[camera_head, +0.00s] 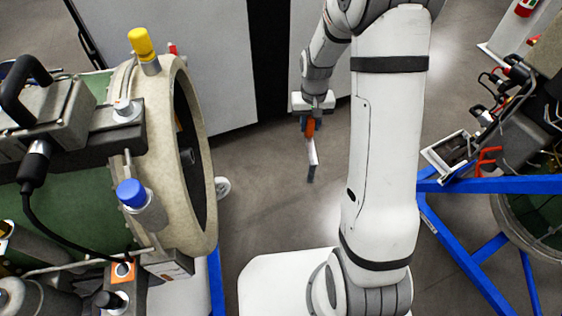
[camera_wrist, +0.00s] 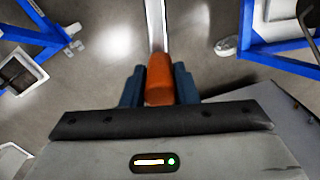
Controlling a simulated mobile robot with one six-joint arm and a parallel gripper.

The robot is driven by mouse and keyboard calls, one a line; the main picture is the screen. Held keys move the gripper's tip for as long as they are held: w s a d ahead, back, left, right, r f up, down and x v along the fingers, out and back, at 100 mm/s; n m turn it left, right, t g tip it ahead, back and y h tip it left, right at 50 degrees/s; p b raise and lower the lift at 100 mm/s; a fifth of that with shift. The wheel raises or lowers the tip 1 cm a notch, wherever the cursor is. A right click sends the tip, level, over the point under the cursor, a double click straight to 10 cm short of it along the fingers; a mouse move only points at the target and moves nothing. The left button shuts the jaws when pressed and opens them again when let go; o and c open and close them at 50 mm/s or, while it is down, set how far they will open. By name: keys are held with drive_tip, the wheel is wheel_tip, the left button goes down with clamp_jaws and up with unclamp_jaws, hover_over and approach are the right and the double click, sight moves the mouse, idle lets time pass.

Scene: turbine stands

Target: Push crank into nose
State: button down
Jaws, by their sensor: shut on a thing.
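The crank has an orange handle (camera_wrist: 159,78) and a pale metal shaft (camera_wrist: 156,25). My gripper (camera_wrist: 159,88) is shut on the orange handle, one dark blue finger on each side. In the head view the crank (camera_head: 312,152) hangs below my gripper (camera_head: 309,124), its shaft pointing down and its lower end dark. The nose appears to be the round beige ring (camera_head: 197,150) at the front of the turbine on the left. Its dark opening faces right. The crank is well apart from it, to its right, over open floor.
A blue cap (camera_head: 131,193) and a yellow cap (camera_head: 141,42) stick out from the left turbine. A second turbine on a blue stand (camera_head: 470,186) is at the right. Pale panels (camera_head: 185,60) stand behind.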

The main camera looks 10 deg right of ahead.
drive_tip(key=s+a+f+m+g+y+b, duration=0.4)
drive_tip(key=s+f+m+g, duration=0.25)
drive_tip(key=s, duration=0.45)
drive_tip(key=a+r+m+t+y+b, duration=0.2)
drive_tip(key=a+m+t+y+b, duration=0.3)
drive_tip(key=a+m+y, duration=0.5)
drive_tip(key=shift+r+m+y, duration=0.15)
drive_tip(key=shift+m+y, duration=0.4)
drive_tip(key=shift+y, duration=1.45)
drive_tip(key=shift+w, duration=0.1)
drive_tip(key=shift+d, duration=0.1)
drive_tip(key=shift+a+r, duration=0.1)
drive_tip(key=shift+a, duration=0.45)
